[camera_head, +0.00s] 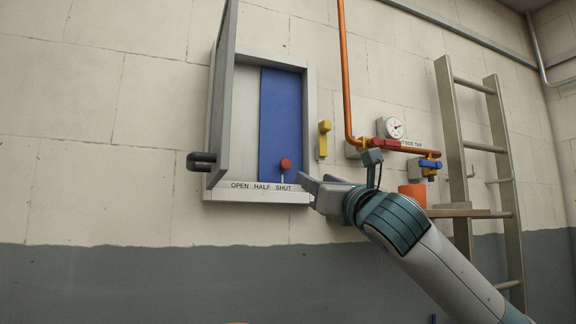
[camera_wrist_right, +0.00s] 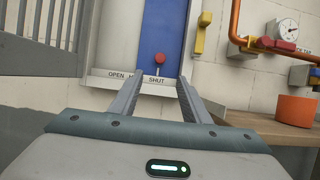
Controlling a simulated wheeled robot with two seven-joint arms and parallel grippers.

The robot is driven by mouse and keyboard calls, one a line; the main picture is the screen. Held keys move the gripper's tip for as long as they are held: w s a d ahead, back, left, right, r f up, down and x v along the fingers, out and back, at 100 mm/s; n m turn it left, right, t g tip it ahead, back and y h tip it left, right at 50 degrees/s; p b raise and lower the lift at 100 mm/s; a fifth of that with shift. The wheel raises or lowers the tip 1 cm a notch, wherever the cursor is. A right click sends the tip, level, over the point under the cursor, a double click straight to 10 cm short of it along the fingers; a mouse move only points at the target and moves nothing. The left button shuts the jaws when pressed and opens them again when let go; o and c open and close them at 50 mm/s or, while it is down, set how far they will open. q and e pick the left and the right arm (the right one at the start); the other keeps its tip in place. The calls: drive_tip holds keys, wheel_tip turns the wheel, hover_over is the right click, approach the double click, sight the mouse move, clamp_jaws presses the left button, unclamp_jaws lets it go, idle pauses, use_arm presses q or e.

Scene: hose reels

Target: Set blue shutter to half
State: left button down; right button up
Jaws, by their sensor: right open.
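The blue shutter (camera_head: 280,118) stands in a grey wall frame (camera_head: 308,100) and covers the right part of its opening. A red knob (camera_head: 286,164) on a short stem is at the shutter's lower edge, above the SHUT label on the sill marked OPEN, HALF, SHUT (camera_head: 262,187). The knob also shows in the right wrist view (camera_wrist_right: 160,58). My right gripper (camera_head: 305,184) is open and empty, just right of and below the knob, apart from it. In the right wrist view its fingers (camera_wrist_right: 152,85) point towards the shutter with the knob beyond them. My left gripper is not in view.
A grey door (camera_head: 222,95) with a dark handle (camera_head: 201,161) is swung open on the frame's left. On the right are a yellow lever (camera_head: 324,139), an orange pipe (camera_head: 345,70), a gauge (camera_head: 391,128), an orange pot (camera_head: 412,194) on a wooden shelf and a ladder (camera_head: 455,130).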

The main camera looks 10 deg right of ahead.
sight(287, 164)
drive_tip(key=p+x, duration=0.8)
drive_tip(key=x, duration=0.8)
drive_tip(key=shift+r, duration=0.15)
drive_tip(key=shift+w+a+r+p, duration=0.1)
drive_tip(key=shift+w+r+p, duration=0.05)
drive_tip(key=shift+w+p, duration=0.45)
drive_tip(key=shift+w, duration=0.1)
